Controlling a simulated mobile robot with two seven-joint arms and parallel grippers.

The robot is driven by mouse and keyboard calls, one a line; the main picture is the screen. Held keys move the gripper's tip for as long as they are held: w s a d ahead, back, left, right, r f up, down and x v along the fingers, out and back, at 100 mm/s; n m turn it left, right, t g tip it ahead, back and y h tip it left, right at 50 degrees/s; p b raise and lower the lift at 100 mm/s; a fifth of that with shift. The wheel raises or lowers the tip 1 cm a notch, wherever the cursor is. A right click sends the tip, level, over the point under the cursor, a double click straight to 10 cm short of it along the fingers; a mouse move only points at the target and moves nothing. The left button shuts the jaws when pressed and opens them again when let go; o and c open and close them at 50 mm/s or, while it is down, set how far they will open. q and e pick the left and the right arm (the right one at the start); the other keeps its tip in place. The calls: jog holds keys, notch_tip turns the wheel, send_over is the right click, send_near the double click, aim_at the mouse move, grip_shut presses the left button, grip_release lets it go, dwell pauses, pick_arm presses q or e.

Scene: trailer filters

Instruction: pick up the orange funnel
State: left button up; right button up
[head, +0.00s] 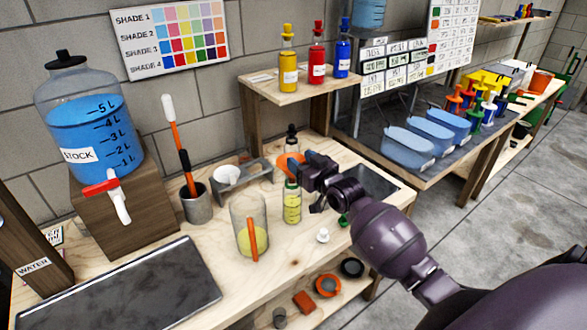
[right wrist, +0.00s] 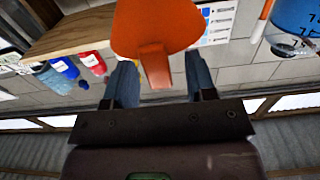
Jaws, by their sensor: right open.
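The orange funnel (head: 289,163) sits at the mouth of a clear bottle (head: 292,207) with yellow-green liquid, on the wooden bench. My right gripper (head: 306,166) is at the funnel's right side, with its jaws open. In the right wrist view, the funnel (right wrist: 157,22) fills the top middle, and its tab reaches down between the two fingers of the gripper (right wrist: 160,72). A gap shows on both sides of the tab. The funnel's spout is hidden. My left gripper is not in view.
A clear cylinder (head: 249,228) with an orange stick stands left of the bottle. A dark-capped dropper bottle (head: 291,138) stands behind the funnel. A small white cap (head: 323,236) lies in front. A raised shelf (head: 300,88) with three coloured bottles is behind.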

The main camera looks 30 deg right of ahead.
jog(key=shift+w+a, duration=0.15)
jog(key=shift+w, duration=0.7)
grip_shut()
